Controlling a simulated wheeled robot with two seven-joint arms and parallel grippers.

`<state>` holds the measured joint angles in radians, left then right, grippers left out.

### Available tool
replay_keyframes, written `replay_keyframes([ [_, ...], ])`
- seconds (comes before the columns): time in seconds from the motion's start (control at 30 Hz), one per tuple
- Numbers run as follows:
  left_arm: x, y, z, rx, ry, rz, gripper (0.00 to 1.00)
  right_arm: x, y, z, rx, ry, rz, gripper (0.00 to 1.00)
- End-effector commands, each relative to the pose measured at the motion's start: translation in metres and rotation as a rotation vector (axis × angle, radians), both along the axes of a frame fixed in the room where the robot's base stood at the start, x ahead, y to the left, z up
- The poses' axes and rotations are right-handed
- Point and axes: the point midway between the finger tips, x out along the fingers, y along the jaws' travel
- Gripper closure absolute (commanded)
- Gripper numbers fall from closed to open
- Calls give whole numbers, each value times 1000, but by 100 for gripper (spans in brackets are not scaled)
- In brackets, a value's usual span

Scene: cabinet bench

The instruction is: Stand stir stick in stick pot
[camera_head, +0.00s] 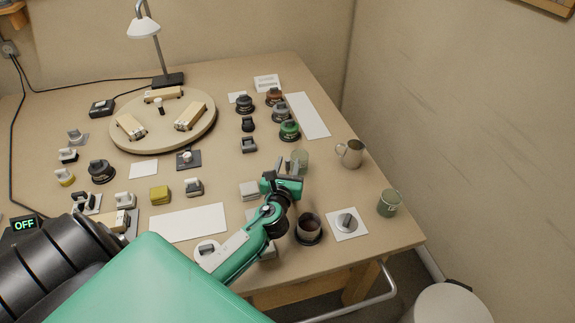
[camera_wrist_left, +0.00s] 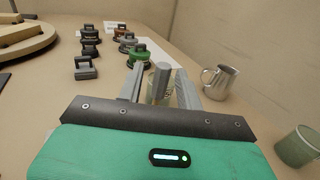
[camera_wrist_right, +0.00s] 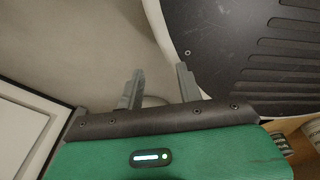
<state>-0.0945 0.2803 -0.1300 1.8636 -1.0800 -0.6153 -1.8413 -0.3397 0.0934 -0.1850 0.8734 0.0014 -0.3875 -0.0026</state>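My left gripper (camera_head: 284,173) is over the right part of the bench, by a pale greenish glass vessel (camera_head: 300,159). In the left wrist view its fingers (camera_wrist_left: 160,82) are apart. A grey round-ended rod (camera_wrist_left: 161,80), perhaps the stir stick, stands between them with a narrow gap on each side. The glass vessel is partly hidden behind the rod and fingers, so I cannot tell whether the rod is inside it. A green cup (camera_head: 389,203), perhaps the stick pot, stands at the bench's right edge. My right gripper (camera_wrist_right: 160,88) is open and empty, away from the bench top.
A metal pitcher (camera_head: 351,153) stands right of the glass vessel. A dark cup (camera_head: 309,228) and a white plate with a grey knob (camera_head: 347,222) are nearer. Several weights with handles and a round turntable (camera_head: 160,140) fill the left and back. A white strip (camera_head: 308,115) lies behind.

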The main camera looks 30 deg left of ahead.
Motion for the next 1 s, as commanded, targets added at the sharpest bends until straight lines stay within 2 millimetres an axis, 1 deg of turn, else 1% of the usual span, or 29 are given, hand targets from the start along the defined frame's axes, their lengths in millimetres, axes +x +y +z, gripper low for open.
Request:
replay_keyframes([
  [0.23,0,0,1,0,0,0,64,0,3,0,4,-1,-2,64],
  [0.33,0,0,6,0,-1,0,64,1,4,4,5,-3,-2,64],
  [0.37,-3,-1,3,0,0,0,64,0,5,1,6,-2,-2,64],
  [0.47,-14,-6,2,0,1,0,64,-1,6,-1,8,0,-3,64],
  [0.67,-52,-22,1,-1,2,-1,64,3,8,-3,9,-2,-4,64],
  [0.8,-77,-32,1,0,1,0,64,10,9,-3,10,-9,-4,64],
  [1.0,-102,-43,2,0,0,0,64,17,7,-2,7,-15,-2,64],
])
